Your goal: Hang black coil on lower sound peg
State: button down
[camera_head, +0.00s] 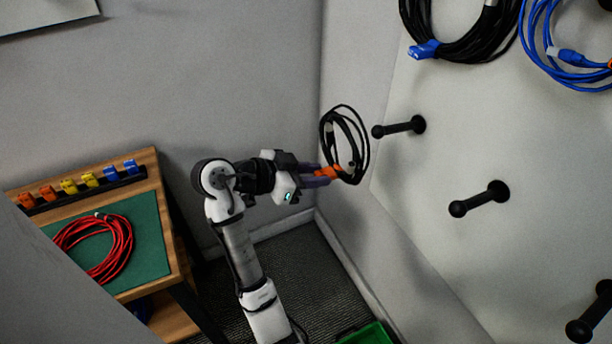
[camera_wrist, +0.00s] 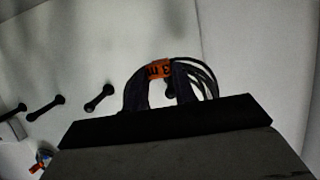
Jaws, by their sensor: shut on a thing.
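My gripper (camera_head: 322,175) is shut on the black coil (camera_head: 363,135) by its orange tag (camera_head: 330,173). The coil hangs upright in the air near the wall corner, left of the nearest black peg (camera_head: 400,127) and apart from it. Two more black pegs, a middle one (camera_head: 480,198) and a low one (camera_head: 592,312), stick out of the right wall. No label tells which is the sound peg. In the wrist view the coil (camera_wrist: 205,78) arches beyond my fingers, its orange tag marked "3 m" (camera_wrist: 158,70); several pegs (camera_wrist: 98,98) show at left.
A black cable coil with a blue plug (camera_head: 425,49) and a blue coil (camera_head: 568,70) hang at top right. A red coil (camera_head: 120,248) lies on the green mat (camera_head: 150,225) of a wooden bench at left. A green bin (camera_head: 365,336) stands on the floor.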

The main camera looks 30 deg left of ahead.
jog(key=r+b+x, duration=0.2)
jog(key=b+x, duration=0.1)
jog(key=x, duration=1.4)
jog(key=shift+w+d, duration=0.4)
jog(key=shift+w, duration=0.1)
dwell(0.6)
jog(key=shift+f, duration=0.15)
dwell(0.4)
jog(key=c, duration=1.1)
grip_release()
jog(key=shift+o, duration=0.2)
